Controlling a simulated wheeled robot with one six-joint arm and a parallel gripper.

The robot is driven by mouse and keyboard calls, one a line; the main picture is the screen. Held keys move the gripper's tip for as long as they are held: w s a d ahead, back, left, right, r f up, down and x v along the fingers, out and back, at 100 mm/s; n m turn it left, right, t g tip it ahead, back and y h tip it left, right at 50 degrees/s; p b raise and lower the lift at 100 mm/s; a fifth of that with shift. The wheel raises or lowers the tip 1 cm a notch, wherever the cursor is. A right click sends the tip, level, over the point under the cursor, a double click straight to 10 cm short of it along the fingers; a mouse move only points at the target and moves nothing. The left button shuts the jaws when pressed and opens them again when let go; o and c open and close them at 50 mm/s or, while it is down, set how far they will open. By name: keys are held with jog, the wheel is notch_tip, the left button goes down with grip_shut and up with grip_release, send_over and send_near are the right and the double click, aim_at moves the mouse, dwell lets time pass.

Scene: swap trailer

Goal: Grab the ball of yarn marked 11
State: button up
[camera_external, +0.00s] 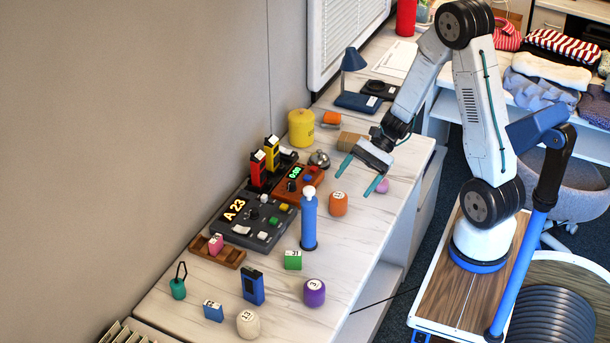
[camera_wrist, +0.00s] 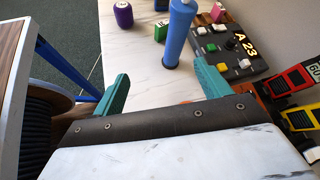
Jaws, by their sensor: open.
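Several small rounded balls with number labels stand on the marble-topped counter (camera_external: 375,222): orange (camera_external: 338,204), purple (camera_external: 314,293), cream (camera_external: 248,323) and a partly hidden pink one (camera_external: 382,186). I cannot read a clear 11 on any of them; the pink one's label does not show. My gripper (camera_external: 358,176) is open and empty above the counter, its teal fingers pointing down, near the pink and orange balls. In the wrist view my gripper (camera_wrist: 163,85) shows bare counter between its fingers. The purple ball (camera_wrist: 123,14) is at the top there.
A blue bottle (camera_external: 309,222) stands beside the orange ball. A dark control panel (camera_external: 252,220) reads A 23. Small green (camera_external: 293,260) and blue (camera_external: 213,311) blocks, a blue device (camera_external: 253,286) and red (camera_external: 257,170) and yellow handsets (camera_external: 271,154) also stand here. The counter's right edge is near.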

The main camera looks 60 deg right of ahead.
aim_at(330, 208)
jog(key=w+d+f+m+t, duration=0.1)
jog(key=d+f+m, duration=0.1)
jog(key=f, duration=0.1)
jog(key=d+f+m+t, duration=0.2)
jog(key=f+m, duration=0.1)
jog(key=w+d+f+m+t+h, duration=0.1)
jog(key=d+f+m, duration=0.1)
jog(key=d+f, duration=0.1)
jog(key=shift+w+f+m, duration=0.25)
jog(key=shift+w+m, duration=0.05)
jog(key=shift+w+a+f+t, duration=0.1)
jog(key=shift+w+f+t, duration=0.1)
jog(key=shift+t, duration=0.2)
jog(key=x, duration=0.7)
jog(key=shift+s+f, duration=0.15)
jog(key=shift+f, duration=0.25)
jog(key=c, duration=1.1)
